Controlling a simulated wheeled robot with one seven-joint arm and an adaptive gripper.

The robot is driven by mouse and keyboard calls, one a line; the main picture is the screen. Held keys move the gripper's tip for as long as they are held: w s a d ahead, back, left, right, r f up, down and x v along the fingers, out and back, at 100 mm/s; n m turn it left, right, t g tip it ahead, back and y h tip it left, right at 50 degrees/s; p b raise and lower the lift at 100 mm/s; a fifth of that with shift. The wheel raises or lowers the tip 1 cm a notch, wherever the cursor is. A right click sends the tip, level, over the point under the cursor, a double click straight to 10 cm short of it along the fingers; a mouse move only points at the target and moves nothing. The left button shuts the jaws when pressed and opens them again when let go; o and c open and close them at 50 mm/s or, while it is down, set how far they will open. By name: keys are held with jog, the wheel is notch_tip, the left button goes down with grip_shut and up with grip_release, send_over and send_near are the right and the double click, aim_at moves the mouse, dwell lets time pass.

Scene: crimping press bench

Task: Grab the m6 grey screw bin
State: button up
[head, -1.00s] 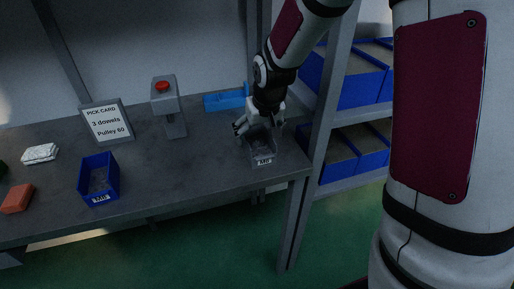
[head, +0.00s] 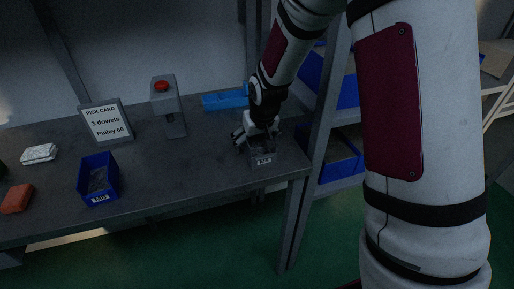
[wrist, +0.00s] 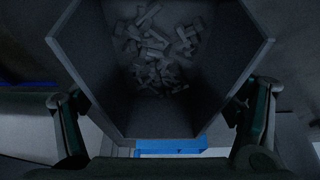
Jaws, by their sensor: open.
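The grey screw bin (head: 262,159) stands on the bench near its right front corner, with a small label on its front that is too small to read. In the wrist view the grey bin (wrist: 190,75) fills the middle and holds many loose screws. My gripper (head: 256,136) is open at the bin's back end. In the wrist view its two fingers (wrist: 160,128) are spread, one on each side of the bin. I cannot tell whether either finger touches the walls.
A blue bin (head: 98,184) stands on the bench at left, with an orange block (head: 16,199) and a white wrapped packet (head: 39,153). Behind are a pick card (head: 106,122), a post with a red button (head: 168,108) and a light blue tray (head: 226,99). A rack upright (head: 318,140) stands close on the right.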

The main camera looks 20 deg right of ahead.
jog(key=shift+f, duration=0.25)
dwell(0.3)
jog(key=c, duration=1.6)
